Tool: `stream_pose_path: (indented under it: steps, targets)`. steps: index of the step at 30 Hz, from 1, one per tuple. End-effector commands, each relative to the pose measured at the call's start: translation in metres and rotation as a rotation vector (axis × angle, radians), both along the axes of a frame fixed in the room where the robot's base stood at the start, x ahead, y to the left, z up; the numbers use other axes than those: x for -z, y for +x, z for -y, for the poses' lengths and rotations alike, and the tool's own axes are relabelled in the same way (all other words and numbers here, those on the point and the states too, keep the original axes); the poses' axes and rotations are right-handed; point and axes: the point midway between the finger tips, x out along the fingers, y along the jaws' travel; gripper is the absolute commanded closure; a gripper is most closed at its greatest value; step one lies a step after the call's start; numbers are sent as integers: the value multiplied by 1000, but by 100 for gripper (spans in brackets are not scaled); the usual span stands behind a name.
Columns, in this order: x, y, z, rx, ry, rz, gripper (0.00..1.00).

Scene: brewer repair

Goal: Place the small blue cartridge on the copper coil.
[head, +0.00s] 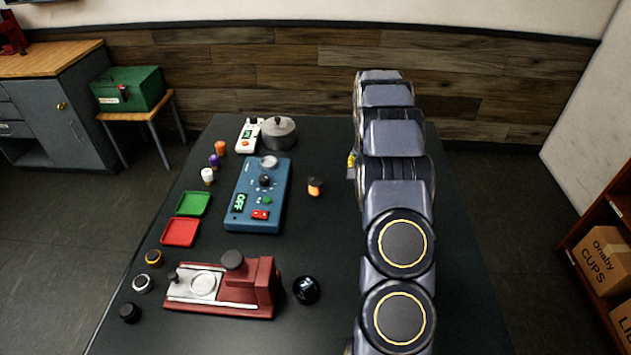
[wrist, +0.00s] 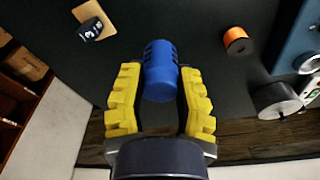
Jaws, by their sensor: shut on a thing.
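My gripper (wrist: 160,98) has yellow ridged fingers shut on the small blue cartridge (wrist: 160,72), a blue cylinder with dark slots near one end. The cartridge shows between the fingers in the wrist view and is hidden behind my arm in the head view. Only a bit of yellow finger (head: 351,164) shows there at the arm's left edge. A short orange and dark cylinder (head: 315,187) stands alone on the table, right of the blue device, and looks like the copper coil. It also shows in the wrist view (wrist: 237,40), apart from the cartridge, to its right.
The blue device (head: 258,195), a metal pot (head: 279,134), a white meter (head: 249,135) and a red machine (head: 230,285) stand on the dark table. Green (head: 193,203) and red trays (head: 180,232) lie left. A dark item (wrist: 90,28) lies left in the wrist view.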

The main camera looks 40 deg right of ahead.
Motion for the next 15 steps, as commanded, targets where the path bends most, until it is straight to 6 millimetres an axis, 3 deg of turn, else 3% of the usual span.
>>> stream_pose_path:
  steps: [3, 15]
  targets:
    - [3, 32, 4, -70, -3, 3, 100]
    - [14, 109, -2, -262, -3, 3, 100]
